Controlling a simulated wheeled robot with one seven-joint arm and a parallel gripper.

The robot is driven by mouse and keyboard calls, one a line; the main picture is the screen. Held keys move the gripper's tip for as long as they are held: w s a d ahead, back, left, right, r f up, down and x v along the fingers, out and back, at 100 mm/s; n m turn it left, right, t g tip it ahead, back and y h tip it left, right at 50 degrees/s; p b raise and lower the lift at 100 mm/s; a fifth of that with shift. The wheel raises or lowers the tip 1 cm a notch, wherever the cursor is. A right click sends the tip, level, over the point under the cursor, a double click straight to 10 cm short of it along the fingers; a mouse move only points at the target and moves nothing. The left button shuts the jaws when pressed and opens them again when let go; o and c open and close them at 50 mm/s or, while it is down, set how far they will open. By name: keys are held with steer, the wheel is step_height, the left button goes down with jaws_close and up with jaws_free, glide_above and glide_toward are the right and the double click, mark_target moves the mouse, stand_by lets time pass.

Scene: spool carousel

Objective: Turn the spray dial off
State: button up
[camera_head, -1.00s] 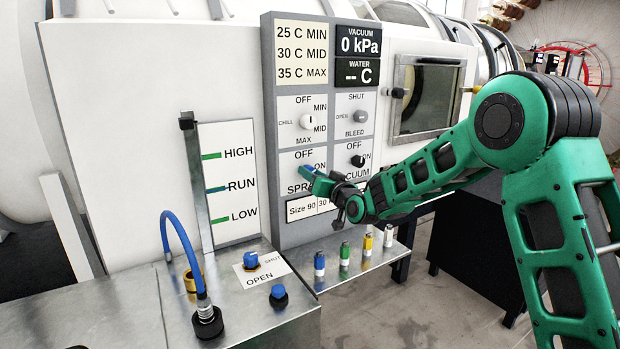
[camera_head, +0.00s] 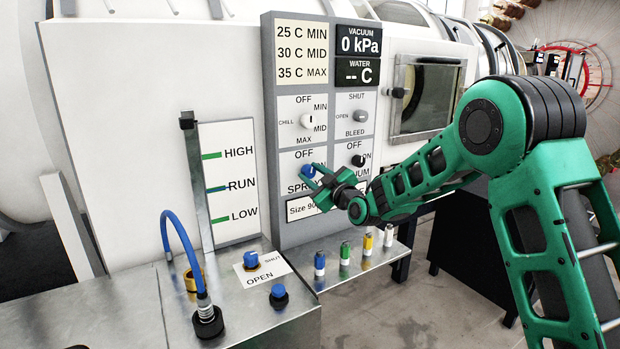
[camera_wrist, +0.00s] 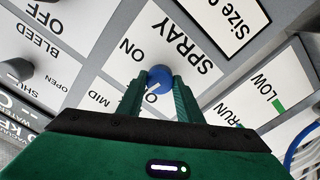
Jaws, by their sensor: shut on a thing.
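The spray dial is a blue round knob (camera_wrist: 159,77) on a white plate marked OFF, ON and SPRAY. In the head view the knob (camera_head: 308,170) is partly hidden by my gripper (camera_head: 313,176). In the wrist view my gripper (camera_wrist: 159,88) has its two green fingers on either side of the knob, shut on it. A white line shows on the knob near the fingers. Which label it points to is hard to tell.
The chill dial (camera_head: 307,121), bleed dial (camera_head: 361,116) and vacuum dial (camera_head: 358,160) sit close around the spray dial. Below, several small coloured cylinders stand on a metal shelf (camera_head: 375,255). A blue hose (camera_head: 178,228) rises from the bench at left.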

steer(key=shift+a+f+n, duration=0.1)
steer(key=shift+f+n, duration=0.1)
steer(key=shift+n, duration=1)
steer(key=shift+s, duration=0.1)
steer(key=o, duration=1)
steer(key=shift+o, duration=0.2)
steer(key=shift+r, duration=0.1)
steer(key=v, duration=1)
steer(key=shift+s+d, duration=0.2)
steer(key=shift+d, duration=0.15)
steer(key=shift+d, duration=0.1)
